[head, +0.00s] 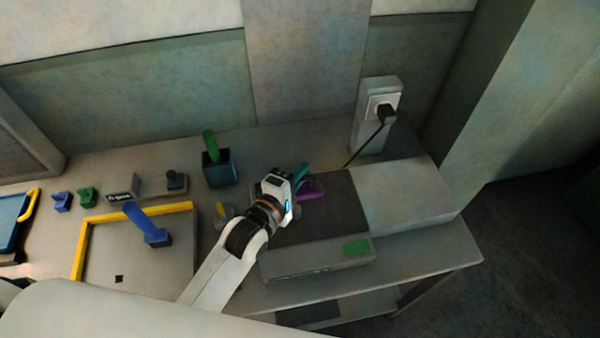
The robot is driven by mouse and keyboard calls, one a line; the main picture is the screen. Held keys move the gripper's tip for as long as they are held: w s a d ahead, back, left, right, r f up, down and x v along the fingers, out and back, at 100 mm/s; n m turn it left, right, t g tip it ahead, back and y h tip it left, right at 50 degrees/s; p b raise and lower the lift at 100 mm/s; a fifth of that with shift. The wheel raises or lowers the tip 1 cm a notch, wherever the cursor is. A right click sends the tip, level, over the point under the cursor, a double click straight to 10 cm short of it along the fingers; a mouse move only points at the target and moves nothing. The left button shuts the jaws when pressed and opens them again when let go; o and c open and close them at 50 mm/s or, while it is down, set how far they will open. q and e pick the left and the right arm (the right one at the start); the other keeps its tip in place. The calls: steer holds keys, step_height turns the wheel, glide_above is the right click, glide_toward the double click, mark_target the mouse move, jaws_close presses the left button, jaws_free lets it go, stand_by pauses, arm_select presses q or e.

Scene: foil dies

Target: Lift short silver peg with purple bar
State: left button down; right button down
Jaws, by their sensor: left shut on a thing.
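A purple bar (313,188) shows just right of my left gripper's head, over the dark part of the machine on the table. My left gripper (298,192) is shut, with the purple bar at its jaws. Its wrist hides the fingertips and most of what they hold. The silver peg under the bar cannot be made out, nor whether it is clear of the surface. A teal piece (300,171) stands right behind the gripper. My right gripper is not in view.
The grey machine has a green button (357,247) in front and a pale block (405,195) at right. A yellow-edged tray (135,211) with a blue-handled piece (148,225) lies left. A dark box (219,170) with a green handle stands behind.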

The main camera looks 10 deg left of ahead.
arm_select(q)
steer(key=shift+f+b, duration=0.65)
steer(key=shift+f, duration=0.15)
steer(key=shift+f+b, duration=0.65)
steer(key=shift+f, duration=0.9)
steer(key=shift+r, duration=0.15)
step_height(320, 180, up, 8)
steer(key=p, duration=0.8)
steer(key=shift+r+p, duration=0.1)
steer(key=shift+p, duration=0.25)
step_height(320, 180, up, 3)
steer(key=shift+f+p, duration=0.2)
steer(key=shift+p, duration=0.15)
